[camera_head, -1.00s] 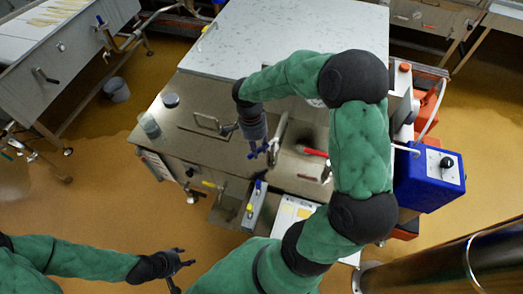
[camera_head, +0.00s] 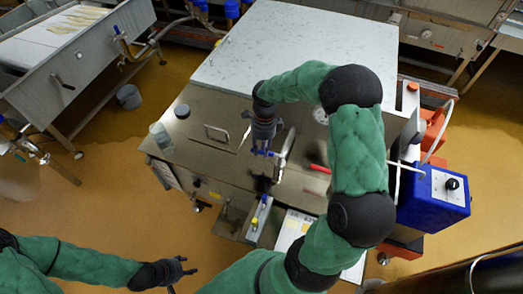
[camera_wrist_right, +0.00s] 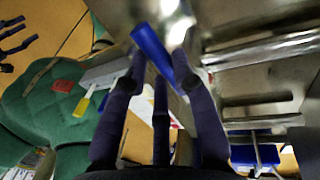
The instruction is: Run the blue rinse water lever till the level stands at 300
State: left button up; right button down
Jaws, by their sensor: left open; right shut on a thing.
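My right gripper (camera_head: 262,152) reaches down over the steel top of the machine, beside an upright grey handle (camera_head: 286,150). In the right wrist view its dark fingers (camera_wrist_right: 165,85) are closed around a slim blue lever (camera_wrist_right: 150,44), which sticks out past the fingertips. In the head view the gripper largely hides that lever. My left gripper (camera_head: 178,270) is open and empty, low at the left over the floor, well away from the machine. I cannot make out a water level or a 300 mark in either view.
A red handle (camera_head: 320,168) lies right of my right gripper. A blue box with a black dial (camera_head: 437,190) stands at the right.

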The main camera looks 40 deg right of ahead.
jog(key=shift+w+d+m, duration=0.25)
jog(key=shift+d+m, duration=0.1)
jog(key=shift+m, duration=0.25)
jog(key=shift+r, duration=0.1)
jog(key=c, duration=1)
grip_release()
notch_tip(320, 180, up, 12)
jog(key=w+d, duration=0.1)
jog(key=d, duration=0.1)
jog(key=shift+w+f, duration=0.1)
jog(key=shift+f, duration=0.1)
